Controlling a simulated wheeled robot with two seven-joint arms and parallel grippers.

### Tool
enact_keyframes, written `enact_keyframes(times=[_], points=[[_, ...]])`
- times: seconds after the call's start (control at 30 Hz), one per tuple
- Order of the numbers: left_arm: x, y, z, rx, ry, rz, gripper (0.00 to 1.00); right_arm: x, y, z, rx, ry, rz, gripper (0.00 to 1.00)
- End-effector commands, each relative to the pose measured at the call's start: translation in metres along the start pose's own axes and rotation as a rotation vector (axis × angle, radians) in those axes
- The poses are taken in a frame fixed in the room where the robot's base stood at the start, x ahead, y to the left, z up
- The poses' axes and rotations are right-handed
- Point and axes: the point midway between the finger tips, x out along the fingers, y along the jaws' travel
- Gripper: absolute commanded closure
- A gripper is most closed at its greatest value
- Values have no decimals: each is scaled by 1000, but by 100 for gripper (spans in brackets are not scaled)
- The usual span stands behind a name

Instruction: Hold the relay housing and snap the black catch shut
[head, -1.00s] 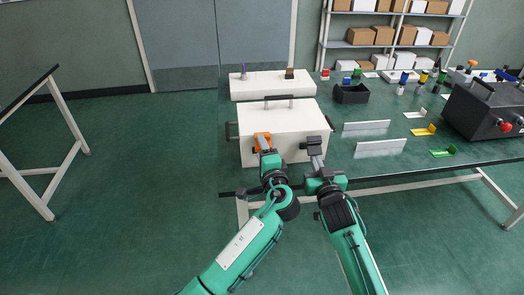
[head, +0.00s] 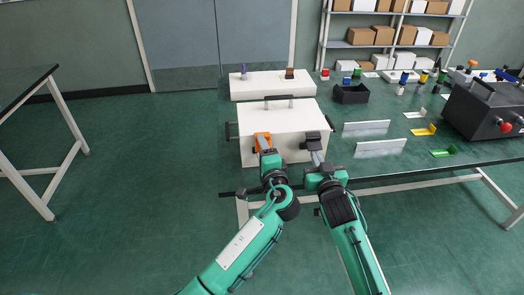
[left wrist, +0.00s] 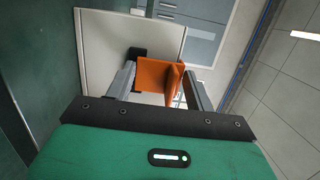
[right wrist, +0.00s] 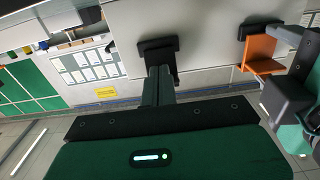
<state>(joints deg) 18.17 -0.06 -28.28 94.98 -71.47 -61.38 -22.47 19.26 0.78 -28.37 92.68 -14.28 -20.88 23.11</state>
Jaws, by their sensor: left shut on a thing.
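The relay housing appears to be the white box (head: 270,119) with a black top handle, at the table's front edge. An orange catch (head: 263,141) is on its front at left. My left gripper (left wrist: 160,82) is shut on this orange piece, one finger on each side. The black catch (head: 312,141) is on the front at right. My right gripper (right wrist: 158,82) has its fingers together, tips at the black catch, which also shows in the right wrist view (right wrist: 157,46). The fingers partly cover it; I cannot tell whether it is latched.
A long white block (head: 272,86) stands behind the box. Two upright light strips (head: 380,147) stand to its right, with a black bin (head: 351,95) farther back. A dark machine with a red knob (head: 490,110) is at far right. Small coloured parts lie between.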

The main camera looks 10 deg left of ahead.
Motion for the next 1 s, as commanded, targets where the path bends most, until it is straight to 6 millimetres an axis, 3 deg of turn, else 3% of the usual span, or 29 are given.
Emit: enact_keyframes(times=[1.0], points=[[0,2,0,1,0,4,75,8,0,-14,1,1,0,100]])
